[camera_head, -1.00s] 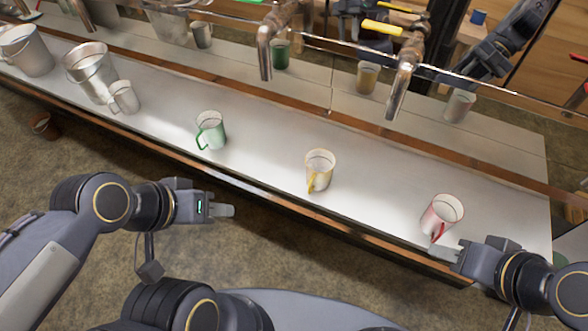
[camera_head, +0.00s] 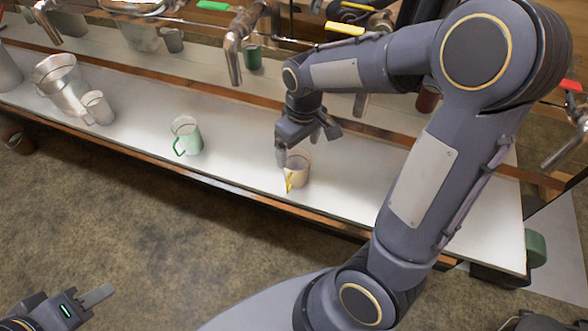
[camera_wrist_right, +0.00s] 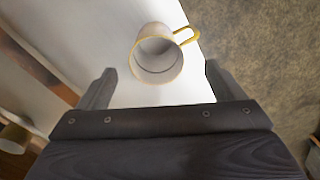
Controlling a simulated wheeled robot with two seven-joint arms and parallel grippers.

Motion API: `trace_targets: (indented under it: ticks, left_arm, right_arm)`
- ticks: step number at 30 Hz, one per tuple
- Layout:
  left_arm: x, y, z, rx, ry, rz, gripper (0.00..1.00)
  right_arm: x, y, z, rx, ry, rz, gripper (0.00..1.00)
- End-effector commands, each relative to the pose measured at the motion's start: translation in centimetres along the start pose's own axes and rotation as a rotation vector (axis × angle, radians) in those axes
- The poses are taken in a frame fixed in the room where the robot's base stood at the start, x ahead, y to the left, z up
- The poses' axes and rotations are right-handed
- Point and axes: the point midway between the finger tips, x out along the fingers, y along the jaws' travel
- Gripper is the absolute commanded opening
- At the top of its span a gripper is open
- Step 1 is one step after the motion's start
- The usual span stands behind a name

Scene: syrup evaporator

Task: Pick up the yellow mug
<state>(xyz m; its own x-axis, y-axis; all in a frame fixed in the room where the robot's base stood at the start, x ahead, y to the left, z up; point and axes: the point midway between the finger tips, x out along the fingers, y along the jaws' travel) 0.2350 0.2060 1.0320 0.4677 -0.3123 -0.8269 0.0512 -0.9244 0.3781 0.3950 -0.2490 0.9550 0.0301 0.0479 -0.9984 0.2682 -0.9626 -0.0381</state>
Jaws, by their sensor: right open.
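The yellow mug (camera_head: 299,168), pale-bodied with a yellow handle and rim, stands upright on the long white counter; it also shows in the right wrist view (camera_wrist_right: 158,56), its mouth facing the camera and its handle to the upper right. My right gripper (camera_head: 308,145) is open and empty just above the mug.
A green-handled mug (camera_head: 187,135) stands left of the yellow mug. A metal cup (camera_head: 97,107) and a bucket (camera_head: 60,82) stand farther left. A tap (camera_head: 234,55) hangs above the counter's back. My right arm hides much of the counter's right part.

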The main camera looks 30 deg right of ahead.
Motion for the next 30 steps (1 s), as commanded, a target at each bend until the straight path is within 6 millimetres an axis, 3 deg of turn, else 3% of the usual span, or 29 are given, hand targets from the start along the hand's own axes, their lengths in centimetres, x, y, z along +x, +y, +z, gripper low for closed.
trace_targets:
  ticks: [5, 21, 30]
  left_arm:
    - [-0.1, 0.1, -0.1, 0.000, 0.000, 0.000, 0.36]
    - [-0.5, 0.2, -0.2, 0.000, 0.000, 0.000, 0.36]
    - [-0.5, 0.2, -0.2, 0.000, 0.000, 0.000, 0.36]
  right_arm:
    - [1.6, 0.5, -1.1, -0.043, -0.045, 0.036, 0.88]
    - [8.4, 0.5, -0.5, -0.044, -0.048, 0.037, 0.88]
    - [9.0, 0.6, -0.5, -0.043, -0.043, 0.037, 0.88]
